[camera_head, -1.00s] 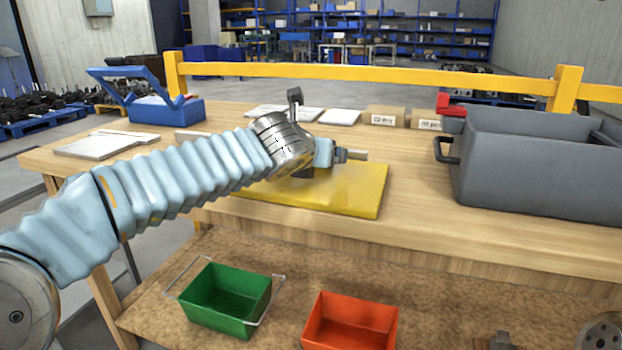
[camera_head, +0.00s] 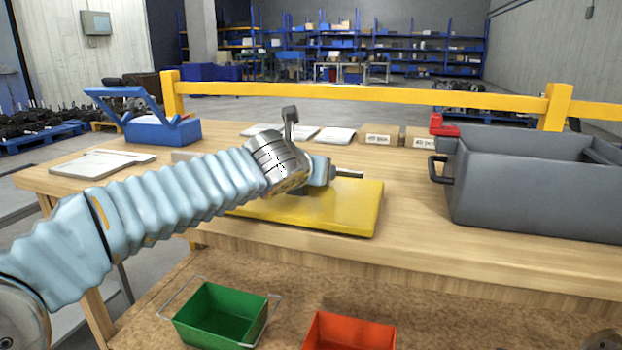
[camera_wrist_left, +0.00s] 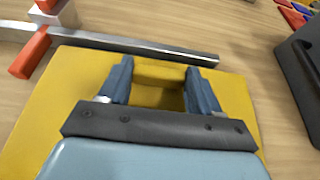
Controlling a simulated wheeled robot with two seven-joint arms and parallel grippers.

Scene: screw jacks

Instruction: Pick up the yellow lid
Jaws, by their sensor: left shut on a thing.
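The yellow lid (camera_head: 350,208) is a flat slab on the workbench in front of me. It also fills much of the left wrist view (camera_wrist_left: 235,95). My left gripper (camera_wrist_left: 160,70) is over the lid, with its two blue fingers shut on a raised yellow part between them. In the head view my left arm and wrist cover part of the lid, and the fingertips are hidden. I cannot see a clear gap under the lid. My right gripper is not in view.
A metal bar (camera_wrist_left: 140,45) lies beside the lid's far edge. A large grey crate (camera_head: 530,190) stands on the right. A blue frame-like object (camera_head: 160,130) is at the back left. Green (camera_head: 220,315) and red (camera_head: 345,332) bins sit on the lower shelf. A yellow rail (camera_head: 370,92) runs behind.

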